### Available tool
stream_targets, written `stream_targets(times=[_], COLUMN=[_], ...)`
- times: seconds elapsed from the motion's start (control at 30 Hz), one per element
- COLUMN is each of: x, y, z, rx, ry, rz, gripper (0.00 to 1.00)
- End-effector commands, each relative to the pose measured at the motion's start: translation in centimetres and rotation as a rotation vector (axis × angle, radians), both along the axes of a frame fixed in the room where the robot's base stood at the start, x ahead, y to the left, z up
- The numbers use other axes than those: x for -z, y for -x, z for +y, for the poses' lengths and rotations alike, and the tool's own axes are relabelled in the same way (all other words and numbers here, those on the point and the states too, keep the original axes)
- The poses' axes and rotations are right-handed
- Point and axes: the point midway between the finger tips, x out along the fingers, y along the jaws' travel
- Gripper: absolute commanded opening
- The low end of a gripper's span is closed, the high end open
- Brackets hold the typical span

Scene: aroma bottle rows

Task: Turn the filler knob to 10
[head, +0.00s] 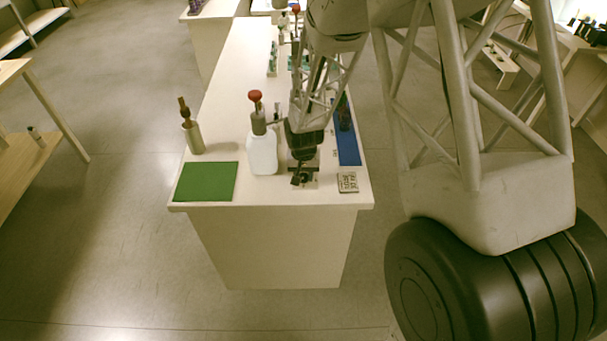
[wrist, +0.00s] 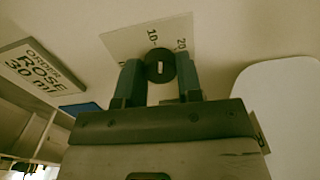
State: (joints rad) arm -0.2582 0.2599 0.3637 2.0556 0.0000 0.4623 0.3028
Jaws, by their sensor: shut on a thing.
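The filler knob (wrist: 160,66) is a dark round knob with a pale mark on its face. It sits before a white dial plate (wrist: 122,38) with the figures 10 and 20 readable; another figure at the left is partly hidden. My gripper (wrist: 160,80) is shut on the knob, one finger on each side. In the head view my gripper (head: 302,178) points down at the table's near end, and the knob cannot be made out there. Which figure the pale mark points to is not clear.
A white bottle (head: 262,154) with a red-topped grey head stands just left of my gripper. A green mat (head: 206,182) and a brown-topped container (head: 192,134) are further left. An order card (head: 347,182) reads ROSE 30 ml. A blue strip (head: 347,148) lies behind it.

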Motion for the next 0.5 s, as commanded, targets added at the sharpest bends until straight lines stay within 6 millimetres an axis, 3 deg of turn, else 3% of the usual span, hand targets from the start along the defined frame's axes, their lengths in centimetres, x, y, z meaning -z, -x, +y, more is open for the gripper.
stream_targets(times=[0.5], x=[-0.09], y=[-0.03], z=[0.0], rx=[-0.248], ry=[0.0], rz=[0.0], gripper=[0.1])
